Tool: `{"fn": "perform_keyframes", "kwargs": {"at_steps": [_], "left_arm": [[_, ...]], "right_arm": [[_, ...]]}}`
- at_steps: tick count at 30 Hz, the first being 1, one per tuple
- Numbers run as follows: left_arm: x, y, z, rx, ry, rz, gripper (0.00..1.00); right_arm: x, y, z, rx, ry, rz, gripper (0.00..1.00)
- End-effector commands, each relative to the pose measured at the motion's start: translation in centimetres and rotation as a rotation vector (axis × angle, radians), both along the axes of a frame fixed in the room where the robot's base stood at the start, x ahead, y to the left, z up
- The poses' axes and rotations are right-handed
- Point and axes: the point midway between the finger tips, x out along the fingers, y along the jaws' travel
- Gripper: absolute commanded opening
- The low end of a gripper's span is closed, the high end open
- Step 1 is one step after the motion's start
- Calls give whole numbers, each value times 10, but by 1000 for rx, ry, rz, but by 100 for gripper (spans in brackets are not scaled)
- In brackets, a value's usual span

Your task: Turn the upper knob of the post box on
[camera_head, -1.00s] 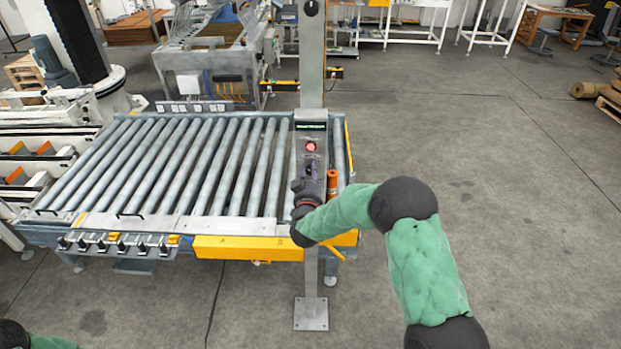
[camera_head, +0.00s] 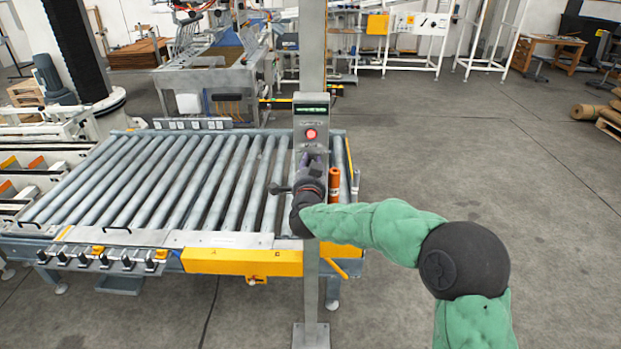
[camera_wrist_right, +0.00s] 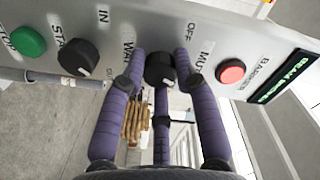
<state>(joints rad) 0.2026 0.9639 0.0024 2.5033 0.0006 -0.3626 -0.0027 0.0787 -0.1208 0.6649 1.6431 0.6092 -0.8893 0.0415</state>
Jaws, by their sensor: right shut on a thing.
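The post box (camera_head: 311,122) is a grey panel on an upright post, with a lit display and a red button (camera_head: 311,134). In the right wrist view a black knob (camera_wrist_right: 159,72) beside "OFF" is between the red button and another black knob (camera_wrist_right: 77,57). My right gripper (camera_head: 312,167) reaches the front of the box and covers its knobs in the head view. In the right wrist view my right gripper (camera_wrist_right: 161,66) is shut on the knob nearer the red button, its purple fingers around it. My left gripper is out of view.
A roller conveyor (camera_head: 180,185) lies left of and behind the post, with a yellow front rail (camera_head: 240,262). An orange cylinder (camera_head: 334,185) stands just right of the box. A green button (camera_wrist_right: 28,42) is at the panel's far end.

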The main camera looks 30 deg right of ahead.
Motion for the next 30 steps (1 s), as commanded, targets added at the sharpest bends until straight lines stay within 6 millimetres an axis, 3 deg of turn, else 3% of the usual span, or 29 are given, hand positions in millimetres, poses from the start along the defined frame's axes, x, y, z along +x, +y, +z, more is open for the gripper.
{"fn": "perform_keyframes", "kwargs": {"at_steps": [3,12,30], "left_arm": [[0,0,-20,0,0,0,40],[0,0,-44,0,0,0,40],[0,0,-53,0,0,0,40]], "right_arm": [[0,-2,1,77,-61,-4,0],[-1,-3,3,229,-154,-4,0],[-1,-4,5,301,-196,-6,0]]}}
